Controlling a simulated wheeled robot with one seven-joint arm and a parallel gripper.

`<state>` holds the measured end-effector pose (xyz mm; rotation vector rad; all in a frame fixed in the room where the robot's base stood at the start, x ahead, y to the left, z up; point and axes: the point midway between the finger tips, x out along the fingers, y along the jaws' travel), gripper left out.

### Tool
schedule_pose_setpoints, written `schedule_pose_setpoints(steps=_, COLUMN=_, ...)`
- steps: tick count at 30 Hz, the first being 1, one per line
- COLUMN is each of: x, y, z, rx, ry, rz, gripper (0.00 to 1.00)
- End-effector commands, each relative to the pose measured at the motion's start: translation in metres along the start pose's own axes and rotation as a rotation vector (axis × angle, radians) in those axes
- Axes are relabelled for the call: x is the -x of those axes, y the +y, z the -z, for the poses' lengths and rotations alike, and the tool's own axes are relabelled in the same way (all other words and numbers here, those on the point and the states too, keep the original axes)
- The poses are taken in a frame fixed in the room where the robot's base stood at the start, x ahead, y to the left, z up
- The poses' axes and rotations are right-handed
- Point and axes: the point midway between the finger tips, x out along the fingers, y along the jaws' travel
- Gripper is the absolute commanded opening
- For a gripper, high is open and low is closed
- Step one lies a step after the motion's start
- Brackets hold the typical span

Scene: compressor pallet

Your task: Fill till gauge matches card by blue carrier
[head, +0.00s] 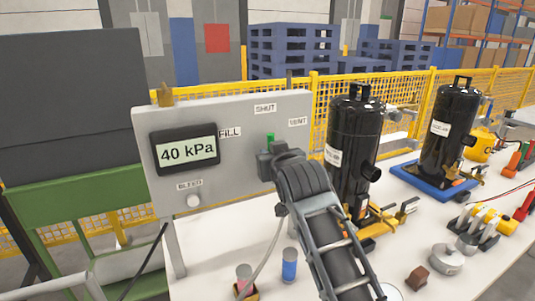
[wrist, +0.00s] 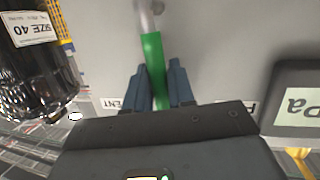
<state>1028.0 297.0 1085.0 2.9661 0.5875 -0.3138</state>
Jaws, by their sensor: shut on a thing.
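A grey panel (head: 220,110) carries a gauge (head: 187,150) that reads 40 kPa. FILL, SHUT and VENT labels surround a green valve handle (head: 271,137). My gripper (head: 268,150) is at the panel, shut on this handle. In the wrist view the green handle (wrist: 152,65) lies between the two fingers of my gripper (wrist: 158,88). It points roughly toward the SHUT side, between VENT and FILL. A blue tray-like carrier (head: 408,181) sits under the right black vessel (head: 454,125). I cannot make out a card with a readable value beside it.
Another black vessel (head: 352,140) stands right of the panel; its label reads SIZE 40 in the wrist view. A blue cylinder (head: 289,266) and several fittings stand on the white table (head: 205,280). A yellow fence runs behind.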

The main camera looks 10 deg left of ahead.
Motion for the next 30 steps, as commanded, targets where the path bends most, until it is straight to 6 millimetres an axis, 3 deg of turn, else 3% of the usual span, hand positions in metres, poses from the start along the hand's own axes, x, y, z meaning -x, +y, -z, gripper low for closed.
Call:
schedule_pose_setpoints(steps=20, x=-0.0011, y=0.0045, z=-0.0003, rx=-0.059, ry=-0.012, rz=0.014, gripper=0.0)
schedule_pose_setpoints(steps=21, x=-0.0011, y=0.0045, z=-0.0003, rx=-0.058, ry=-0.012, rz=0.014, gripper=0.26)
schedule_pose_setpoints(steps=27, x=-0.001, y=0.0045, z=-0.0001, rx=-0.058, ry=-0.012, rz=0.013, gripper=0.44)
schedule_pose_setpoints(steps=30, x=-0.001, y=0.0044, z=-0.0001, rx=-0.058, ry=-0.012, rz=0.014, gripper=0.44)
